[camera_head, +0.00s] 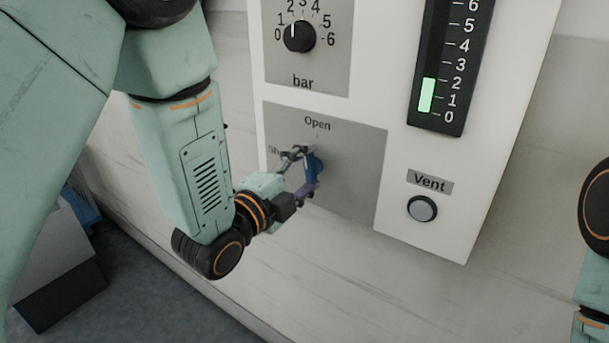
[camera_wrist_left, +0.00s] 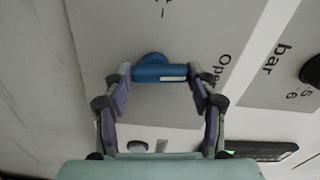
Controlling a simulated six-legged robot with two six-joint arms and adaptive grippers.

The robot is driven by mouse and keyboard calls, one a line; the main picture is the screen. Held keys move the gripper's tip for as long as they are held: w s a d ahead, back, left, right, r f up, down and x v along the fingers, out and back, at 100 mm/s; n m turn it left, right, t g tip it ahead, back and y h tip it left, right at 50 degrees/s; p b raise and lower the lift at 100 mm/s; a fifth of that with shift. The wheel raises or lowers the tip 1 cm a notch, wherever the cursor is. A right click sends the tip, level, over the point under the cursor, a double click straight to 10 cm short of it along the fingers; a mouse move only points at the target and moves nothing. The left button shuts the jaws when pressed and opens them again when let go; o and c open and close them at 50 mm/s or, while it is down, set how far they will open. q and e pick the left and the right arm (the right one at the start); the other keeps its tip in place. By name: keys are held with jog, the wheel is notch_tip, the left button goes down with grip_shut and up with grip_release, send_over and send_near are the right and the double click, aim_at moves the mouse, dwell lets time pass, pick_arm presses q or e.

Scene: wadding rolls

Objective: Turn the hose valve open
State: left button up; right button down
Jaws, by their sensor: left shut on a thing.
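The hose valve's blue handle (camera_head: 318,167) sits on a grey plate (camera_head: 355,175) of the white panel. "Open" is printed above it; the word at its left is partly hidden by my gripper. My left gripper (camera_head: 306,172) is shut on the handle. In the left wrist view, the handle (camera_wrist_left: 155,73) lies between the two fingertips of the left gripper (camera_wrist_left: 160,80). Its white line runs lengthwise toward the side where "Open" is printed. My right gripper is out of view; only part of my right arm shows at the right edge.
Above the valve is a black bar knob (camera_head: 299,36), its white mark near 2. A black gauge (camera_head: 437,60) has a green bar reaching about 2. A round Vent button (camera_head: 422,208) is right of the valve. The wall below the panel is bare.

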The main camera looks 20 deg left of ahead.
pick_arm(q)
jog(key=shift+m+b, duration=0.35)
jog(key=shift+m, duration=0.45)
jog(key=o, duration=1.1)
jog(key=shift+o, duration=0.2)
